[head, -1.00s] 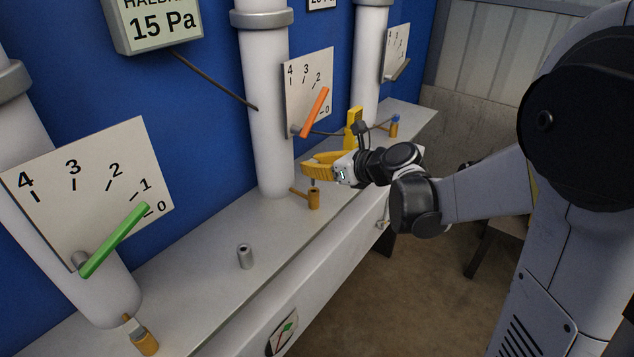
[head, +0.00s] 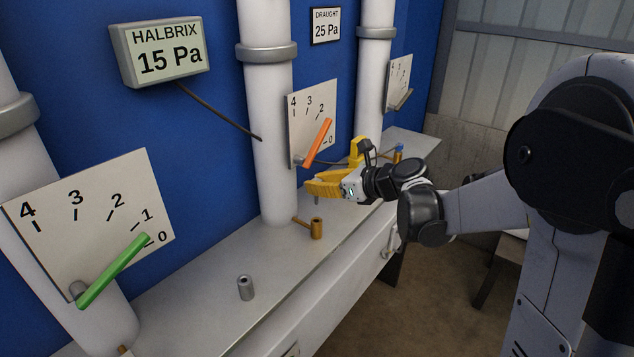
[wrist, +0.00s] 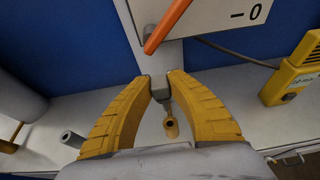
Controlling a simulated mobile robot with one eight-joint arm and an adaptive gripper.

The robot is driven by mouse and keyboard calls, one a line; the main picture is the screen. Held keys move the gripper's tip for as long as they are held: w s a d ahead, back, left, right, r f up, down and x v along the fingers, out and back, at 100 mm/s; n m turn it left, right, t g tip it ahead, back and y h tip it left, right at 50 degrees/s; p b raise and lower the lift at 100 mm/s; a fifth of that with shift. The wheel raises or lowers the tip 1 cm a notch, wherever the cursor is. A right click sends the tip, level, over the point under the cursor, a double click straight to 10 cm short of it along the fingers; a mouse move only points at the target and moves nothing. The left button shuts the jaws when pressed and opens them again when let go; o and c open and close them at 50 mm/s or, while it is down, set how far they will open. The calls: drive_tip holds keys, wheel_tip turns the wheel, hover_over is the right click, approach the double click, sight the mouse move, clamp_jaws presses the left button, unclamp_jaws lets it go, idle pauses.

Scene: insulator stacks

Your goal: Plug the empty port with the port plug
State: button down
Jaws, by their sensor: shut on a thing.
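My gripper (head: 316,190) is shut on a small grey plug (wrist: 160,88), with its yellow fingers on either side. A thin grey pin points down from the plug, and it shows under the fingertips in the head view (head: 317,200). The open brass port (head: 317,229) stands upright on the bench below the gripper, with a side pipe to the pipe behind. In the wrist view the port (wrist: 171,130) shows its dark open hole just below the pin. The plug and port look apart, with a small gap.
A grey hollow cylinder (head: 245,288) stands on the bench (head: 200,320) at the left. An orange lever (head: 318,143) on a scale board is behind the gripper. A yellow device (wrist: 298,70) stands to the right. A blue-topped brass port (head: 398,154) is farther back.

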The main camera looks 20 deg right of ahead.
sight(317, 196)
drive_tip(key=shift+f+b, duration=1.4)
drive_tip(key=shift+f, duration=0.65)
drive_tip(key=shift+f+b, duration=2.15)
drive_tip(key=shift+f, duration=0.35)
drive_tip(key=c, duration=1.3)
unclamp_jaws()
drive_tip(key=v, duration=1.2)
